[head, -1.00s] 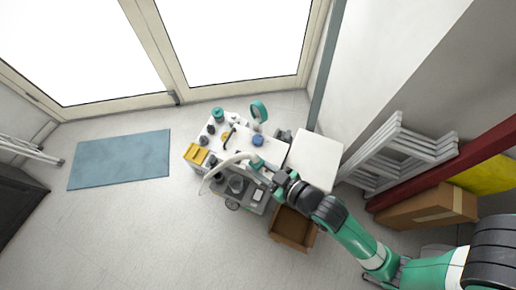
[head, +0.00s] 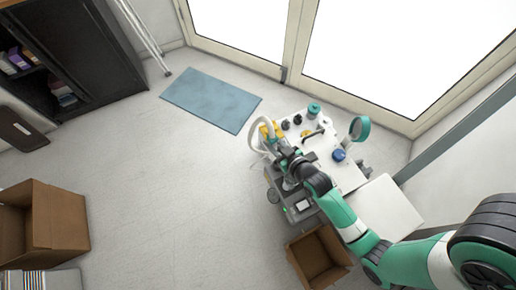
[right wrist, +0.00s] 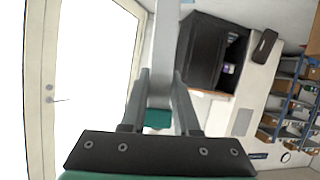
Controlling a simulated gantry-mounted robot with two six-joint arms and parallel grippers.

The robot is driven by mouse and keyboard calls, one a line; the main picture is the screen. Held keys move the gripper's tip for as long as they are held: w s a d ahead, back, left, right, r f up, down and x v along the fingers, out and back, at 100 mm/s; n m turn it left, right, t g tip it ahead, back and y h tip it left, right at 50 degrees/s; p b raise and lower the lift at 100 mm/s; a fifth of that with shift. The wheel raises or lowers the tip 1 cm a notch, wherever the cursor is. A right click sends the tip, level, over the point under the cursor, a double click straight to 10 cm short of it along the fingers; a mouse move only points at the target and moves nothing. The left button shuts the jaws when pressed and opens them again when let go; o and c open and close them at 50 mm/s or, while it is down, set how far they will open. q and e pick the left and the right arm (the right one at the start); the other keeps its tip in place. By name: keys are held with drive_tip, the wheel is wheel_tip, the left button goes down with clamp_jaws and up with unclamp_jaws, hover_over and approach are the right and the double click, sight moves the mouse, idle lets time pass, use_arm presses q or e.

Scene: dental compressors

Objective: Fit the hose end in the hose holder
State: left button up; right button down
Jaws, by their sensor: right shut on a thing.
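The pale hose (head: 254,131) makes a loop at the left end of the white worktop in the head view. My right gripper (head: 272,146) is there above the grey machine, beside the loop. In the right wrist view my right gripper (right wrist: 160,100) is shut on a pale grey tube-like piece, the hose end (right wrist: 164,55), with a teal part (right wrist: 158,119) between the fingers. I cannot make out the hose holder for sure; my gripper and arm cover part of the machine. My left gripper is not in view.
An open carton (head: 318,257) stands below my arm.

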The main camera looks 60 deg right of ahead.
use_arm(q)
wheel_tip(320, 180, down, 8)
drive_tip(key=b, duration=0.6)
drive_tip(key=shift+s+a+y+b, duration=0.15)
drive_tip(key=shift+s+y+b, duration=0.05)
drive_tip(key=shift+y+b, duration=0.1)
use_arm(e)
drive_tip(key=s+d+f+h, duration=0.1)
drive_tip(key=d+f, duration=0.2)
drive_tip(key=f, duration=0.2)
drive_tip(key=d+f+m, duration=0.1)
drive_tip(key=d+f, duration=0.2)
drive_tip(key=f, duration=0.3)
drive_tip(key=shift+s+g+h, duration=0.4)
drive_tip(key=shift+a, duration=0.1)
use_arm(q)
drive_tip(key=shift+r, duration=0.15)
use_arm(e)
drive_tip(key=shift+w+a+f, duration=0.15)
drive_tip(key=shift+w+a, duration=0.2)
drive_tip(key=shift+a, duration=0.3)
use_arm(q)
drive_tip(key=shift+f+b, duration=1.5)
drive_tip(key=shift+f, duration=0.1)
use_arm(e)
drive_tip(key=shift+f, duration=1.75)
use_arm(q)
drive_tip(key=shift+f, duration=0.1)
use_arm(e)
drive_tip(key=shift+f, duration=0.1)
